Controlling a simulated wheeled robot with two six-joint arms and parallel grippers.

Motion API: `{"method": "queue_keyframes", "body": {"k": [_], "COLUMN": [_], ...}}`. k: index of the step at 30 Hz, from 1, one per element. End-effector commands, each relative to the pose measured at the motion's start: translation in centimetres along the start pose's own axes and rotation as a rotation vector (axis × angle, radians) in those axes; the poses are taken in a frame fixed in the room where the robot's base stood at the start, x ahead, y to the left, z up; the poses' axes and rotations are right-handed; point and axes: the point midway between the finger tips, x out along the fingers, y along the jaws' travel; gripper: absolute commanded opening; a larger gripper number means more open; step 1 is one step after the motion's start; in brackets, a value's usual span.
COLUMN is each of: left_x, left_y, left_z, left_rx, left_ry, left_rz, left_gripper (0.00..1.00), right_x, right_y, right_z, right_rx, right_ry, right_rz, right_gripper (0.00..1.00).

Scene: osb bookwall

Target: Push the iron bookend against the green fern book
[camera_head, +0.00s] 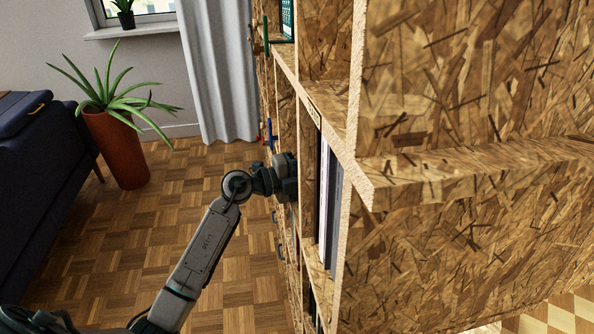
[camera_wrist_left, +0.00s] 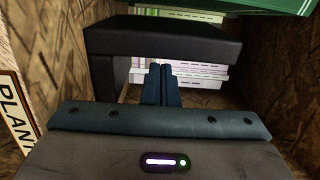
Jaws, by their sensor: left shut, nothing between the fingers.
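My left gripper (camera_wrist_left: 161,72) is shut and empty in the left wrist view, its two blue-grey fingers together. A black angled piece, which looks like the iron bookend (camera_wrist_left: 165,40), stands just beyond and around the fingers, with one arm across the top and another down the left. I cannot tell whether the fingers touch it. A green book-like thing (camera_wrist_left: 268,5) shows at the top right, cut off by the frame; its cover picture is not visible. In the head view, my left arm reaches into the shelf and the fingertips are hidden. My right gripper is not in view.
A label reading "PLAN" (camera_wrist_left: 14,118) is at the left edge. In the head view, the chipboard bookwall (camera_head: 450,100) fills the right; a potted plant (camera_head: 117,150) and dark sofa (camera_head: 35,180) stand left, with clear floor between.

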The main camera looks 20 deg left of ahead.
Motion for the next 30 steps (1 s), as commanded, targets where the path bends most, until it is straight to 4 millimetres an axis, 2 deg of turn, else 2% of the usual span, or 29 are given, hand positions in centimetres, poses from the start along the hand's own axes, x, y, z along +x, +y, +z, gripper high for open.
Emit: {"method": "queue_keyframes", "body": {"k": [9, 21, 30], "left_x": [-3.9, -8.4, -9.0], "left_y": [0.0, 0.1, 0.0], "left_z": [0.6, 1.3, 1.4], "left_rx": [0.001, 0.001, -0.001], "left_ry": [0.0, 0.0, 0.001], "left_rz": [0.005, 0.003, 0.0], "left_gripper": [0.0, 0.0, 0.0], "right_x": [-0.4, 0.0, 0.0], "right_y": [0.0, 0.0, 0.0], "right_z": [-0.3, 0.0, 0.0], "right_rx": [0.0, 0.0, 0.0], "right_ry": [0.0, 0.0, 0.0], "right_rz": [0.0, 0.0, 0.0], "right_gripper": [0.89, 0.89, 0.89]}}
